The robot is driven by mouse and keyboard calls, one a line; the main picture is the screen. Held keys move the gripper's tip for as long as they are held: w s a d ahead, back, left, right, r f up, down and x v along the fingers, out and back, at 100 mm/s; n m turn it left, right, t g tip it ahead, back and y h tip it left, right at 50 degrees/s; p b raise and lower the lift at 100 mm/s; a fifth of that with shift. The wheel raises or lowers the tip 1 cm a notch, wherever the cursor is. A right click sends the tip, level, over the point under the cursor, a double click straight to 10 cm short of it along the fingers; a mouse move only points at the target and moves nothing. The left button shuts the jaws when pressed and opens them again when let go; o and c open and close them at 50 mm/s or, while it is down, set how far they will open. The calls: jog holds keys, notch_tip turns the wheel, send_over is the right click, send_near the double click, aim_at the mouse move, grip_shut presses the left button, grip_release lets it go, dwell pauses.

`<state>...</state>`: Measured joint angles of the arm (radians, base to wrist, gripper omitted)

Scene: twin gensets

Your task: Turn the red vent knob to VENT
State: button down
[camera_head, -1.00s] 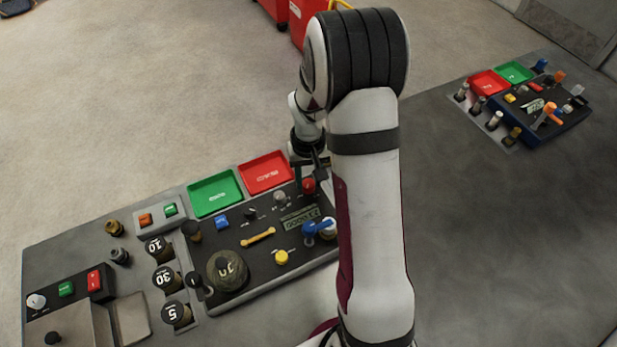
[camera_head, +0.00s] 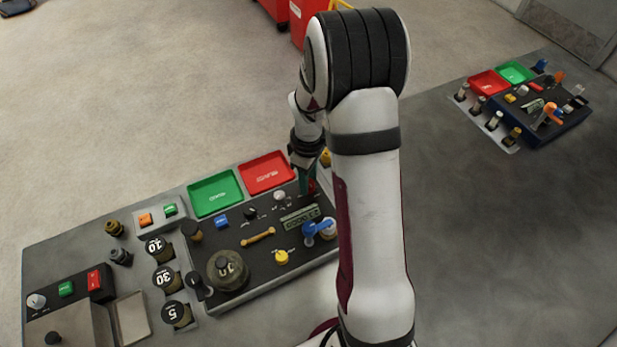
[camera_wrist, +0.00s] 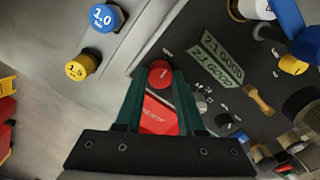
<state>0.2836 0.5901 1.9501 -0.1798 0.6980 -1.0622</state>
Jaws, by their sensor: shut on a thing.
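The red knob (camera_wrist: 160,74) stands on the dark panel (camera_wrist: 190,40). In the wrist view it sits between the tips of my gripper (camera_wrist: 160,82), whose two green fingers are closed on its sides. In the head view my gripper (camera_head: 306,180) comes down on the panel's far right corner, and only a little of the red knob (camera_head: 312,187) shows beside the fingers. The knob's pointer and the VENT mark cannot be made out.
A red tray (camera_head: 266,185) and a green tray (camera_head: 237,204) lie left of my gripper. A blue-handled valve (camera_head: 318,229), a small display (camera_head: 300,218) and a yellow knob (camera_head: 282,257) are nearby. A second, similar panel (camera_head: 560,127) stands at the right.

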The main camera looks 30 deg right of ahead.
jog(key=shift+n, duration=1)
jog(key=c, duration=0.5)
grip_release()
notch_tip(320, 180, up, 16)
jog(key=shift+f, duration=0.1)
